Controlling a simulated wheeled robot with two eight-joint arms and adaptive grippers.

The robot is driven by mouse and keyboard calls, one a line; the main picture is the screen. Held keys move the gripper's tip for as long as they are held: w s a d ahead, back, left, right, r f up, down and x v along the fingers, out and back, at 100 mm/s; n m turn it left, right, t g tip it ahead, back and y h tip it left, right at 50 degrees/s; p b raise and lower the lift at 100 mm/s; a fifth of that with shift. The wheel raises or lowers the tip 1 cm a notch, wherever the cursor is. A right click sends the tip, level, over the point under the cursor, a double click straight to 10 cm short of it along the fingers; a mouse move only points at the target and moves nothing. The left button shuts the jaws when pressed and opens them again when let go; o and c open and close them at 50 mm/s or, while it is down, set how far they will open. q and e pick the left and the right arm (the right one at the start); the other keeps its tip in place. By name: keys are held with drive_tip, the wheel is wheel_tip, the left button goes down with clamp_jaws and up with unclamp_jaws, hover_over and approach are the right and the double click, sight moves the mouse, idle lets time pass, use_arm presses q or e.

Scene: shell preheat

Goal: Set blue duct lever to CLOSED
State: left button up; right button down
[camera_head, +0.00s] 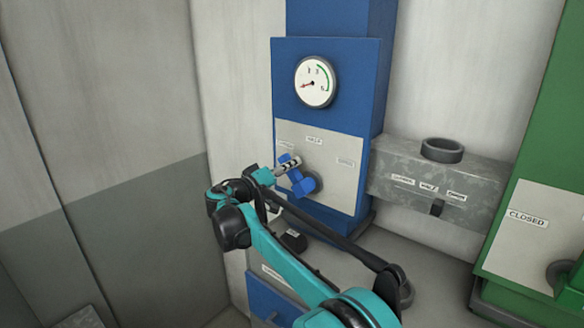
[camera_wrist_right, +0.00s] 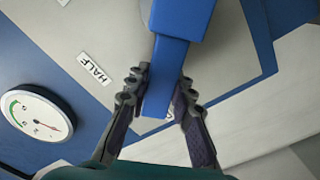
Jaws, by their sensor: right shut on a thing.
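My right gripper (camera_head: 284,168) is shut on the lever's outer end. In the right wrist view, the blue lever (camera_wrist_right: 170,65) runs between the two dark fingers (camera_wrist_right: 160,95), one on each side. My left gripper is not in view.
A round gauge (camera_head: 315,82) is above the plate, its red needle pointing left. A HALF label (camera_head: 314,140) is at the plate's top. A grey metal box (camera_head: 440,180) stands to the right, then a green unit (camera_head: 550,150) with a CLOSED label (camera_head: 527,218).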

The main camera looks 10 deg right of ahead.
drive_tip(key=shift+w+a+n, duration=0.1)
drive_tip(key=shift+a+n, duration=0.05)
drive_tip(key=shift+n, duration=0.25)
drive_tip(key=c, duration=1.3)
unclamp_jaws()
drive_tip(key=shift+f, duration=0.1)
drive_tip(key=shift+a, duration=0.1)
drive_tip(key=v, duration=1.2)
